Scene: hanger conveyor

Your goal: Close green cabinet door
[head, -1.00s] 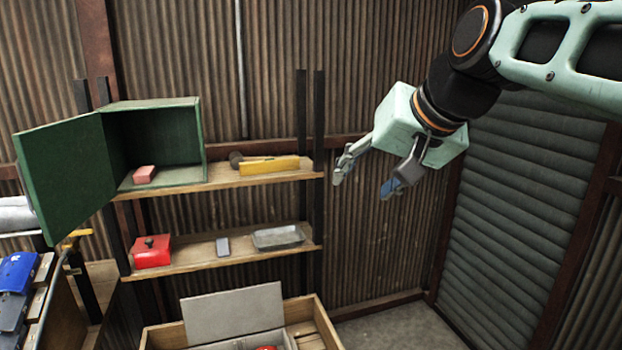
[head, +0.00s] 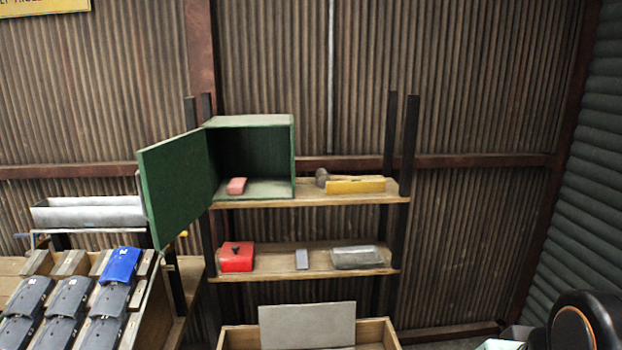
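The green cabinet (head: 293,158) stands on the left end of the upper wooden shelf. Its green door (head: 178,190) is hinged on the cabinet's left side and stands wide open, swung out to the left and towards me. A small pink block (head: 236,186) lies inside on the cabinet floor. My gripper is out of the picture; only a dark rounded part of my arm with an orange ring shows at the bottom right corner, well apart from the door.
The upper shelf (head: 310,195) also holds a mallet and a yellow level (head: 356,185). The lower shelf (head: 318,265) holds a red box (head: 237,257) and a metal tray (head: 357,257). A rack of grey and blue parts (head: 120,265) stands left. A wooden crate (head: 237,338) is below.

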